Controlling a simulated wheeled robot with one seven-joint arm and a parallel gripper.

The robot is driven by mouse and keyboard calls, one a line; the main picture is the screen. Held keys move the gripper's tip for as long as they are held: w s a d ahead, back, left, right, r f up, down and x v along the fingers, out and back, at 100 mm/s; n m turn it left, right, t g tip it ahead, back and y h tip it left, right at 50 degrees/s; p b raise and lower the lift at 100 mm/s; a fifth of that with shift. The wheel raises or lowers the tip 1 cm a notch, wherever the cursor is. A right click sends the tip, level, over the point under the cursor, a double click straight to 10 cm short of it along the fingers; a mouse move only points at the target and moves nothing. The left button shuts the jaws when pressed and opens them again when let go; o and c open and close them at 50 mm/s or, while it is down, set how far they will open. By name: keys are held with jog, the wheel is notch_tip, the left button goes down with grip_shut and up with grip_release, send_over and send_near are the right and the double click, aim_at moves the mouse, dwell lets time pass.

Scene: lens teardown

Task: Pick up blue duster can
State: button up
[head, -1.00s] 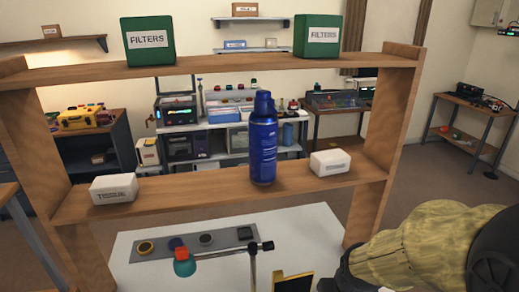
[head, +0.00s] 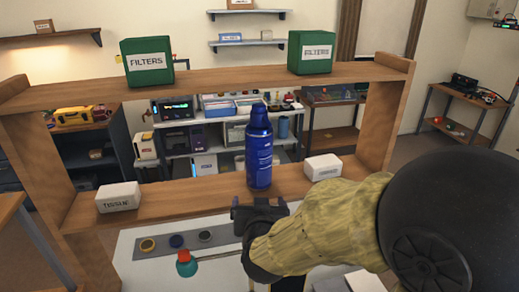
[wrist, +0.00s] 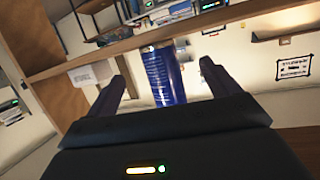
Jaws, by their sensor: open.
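The blue duster can (head: 259,150) stands upright on the middle shelf of the wooden rack in the head view. In the wrist view the can (wrist: 163,74) shows ahead of my gripper, in the gap between its two fingers, with its top cut off from clear view. My gripper (head: 258,207) is in front of the shelf and just below the can's base in the head view. In the wrist view my gripper (wrist: 166,85) has its fingers spread apart. The can appears to be beyond the fingertips, and I see no contact.
A white tissue box (head: 118,197) sits left on the same shelf (head: 190,197), and another white box (head: 323,167) sits close right of the can. Two green filter boxes (head: 146,62) stand on the top shelf. A white table with lens parts lies below.

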aim_at(257, 152)
notch_tip(257, 152, up, 8)
jog(key=s+a+m+t+h+p, duration=0.1)
jog(key=s+a+t+h+p, duration=0.1)
jog(key=t+h, duration=0.1)
jog(key=shift+s+r+m, duration=0.15)
jog(key=shift+r+m, duration=0.1)
jog(key=shift+m, duration=0.05)
jog(key=w+p, duration=0.2)
jog(key=w, duration=0.1)
jog(key=w+p, duration=0.2)
jog(key=w, duration=0.2)
jog(key=w+d+p, duration=0.1)
jog(key=w+p, duration=0.1)
jog(key=w, duration=0.2)
jog(key=shift+w+r, duration=0.1)
jog(key=shift+w, duration=0.15)
jog(key=shift+w+d, duration=0.1)
jog(key=shift+w, duration=0.2)
jog(key=shift+w+p, duration=0.4)
jog(key=shift+p, duration=0.15)
jog(key=w+p, duration=0.1)
jog(key=w, duration=0.1)
jog(key=w+p, duration=0.1)
jog(key=p, duration=0.1)
jog(key=shift+w+d, duration=0.2)
jog(key=shift+w, duration=0.2)
jog(key=shift+w+f, duration=0.25)
jog(key=shift+w, duration=0.05)
